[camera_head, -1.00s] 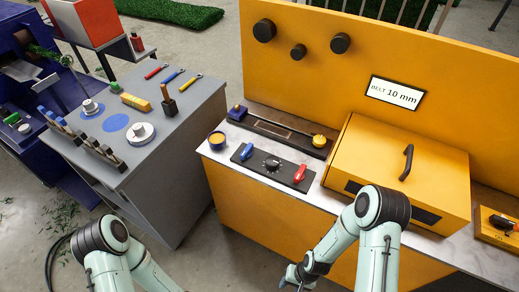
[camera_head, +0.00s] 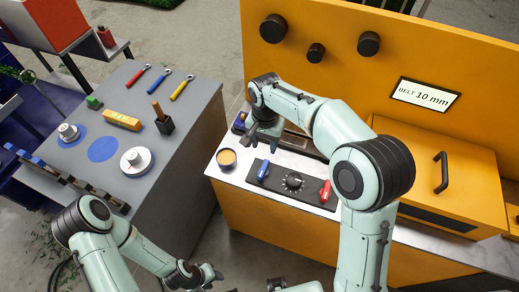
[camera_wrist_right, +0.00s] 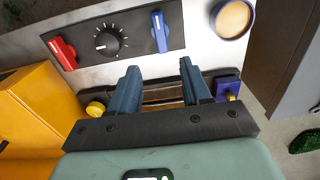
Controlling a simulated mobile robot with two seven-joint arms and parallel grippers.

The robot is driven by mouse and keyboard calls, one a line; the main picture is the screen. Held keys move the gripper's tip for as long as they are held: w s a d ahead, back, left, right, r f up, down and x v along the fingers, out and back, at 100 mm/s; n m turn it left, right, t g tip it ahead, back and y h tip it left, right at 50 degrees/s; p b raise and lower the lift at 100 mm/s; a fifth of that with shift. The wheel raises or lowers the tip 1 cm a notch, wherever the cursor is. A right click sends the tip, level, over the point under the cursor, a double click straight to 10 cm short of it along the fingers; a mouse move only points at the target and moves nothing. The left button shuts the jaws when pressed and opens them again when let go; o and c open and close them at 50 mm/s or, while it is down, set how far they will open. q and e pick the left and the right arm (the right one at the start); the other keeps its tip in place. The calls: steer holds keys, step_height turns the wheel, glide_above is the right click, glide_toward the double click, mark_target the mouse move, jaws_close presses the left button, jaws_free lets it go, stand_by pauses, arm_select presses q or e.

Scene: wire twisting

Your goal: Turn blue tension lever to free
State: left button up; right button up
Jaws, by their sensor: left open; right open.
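A blue lever (camera_head: 263,170) stands on a black panel beside a dial (camera_head: 293,181) and a red lever (camera_head: 325,191); the right wrist view shows this blue lever (camera_wrist_right: 160,32) too. Behind the panel is a long dark slotted fixture with a blue block (camera_wrist_right: 228,88) at one end and a yellow knob (camera_wrist_right: 96,108) at the other. My right gripper (camera_wrist_right: 157,82) is open and empty over this fixture, its fingers apart between knob and block; in the head view it (camera_head: 262,135) partly hides the fixture. My left gripper (camera_head: 208,275) is open and empty, low before the benches.
A yellow lidded box (camera_head: 440,180) stands right of the panel. The grey bench (camera_head: 205,105) at left holds tools and metal discs. A tall yellow backboard (camera_head: 430,60) rises behind the counter.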

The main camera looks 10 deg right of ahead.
mark_target(263, 168)
step_height(263, 168, down, 13)
steer(key=shift+a+f+b, duration=0.1)
steer(key=shift+f+b, duration=0.1)
steer(key=shift+b, duration=0.25)
jaws_close()
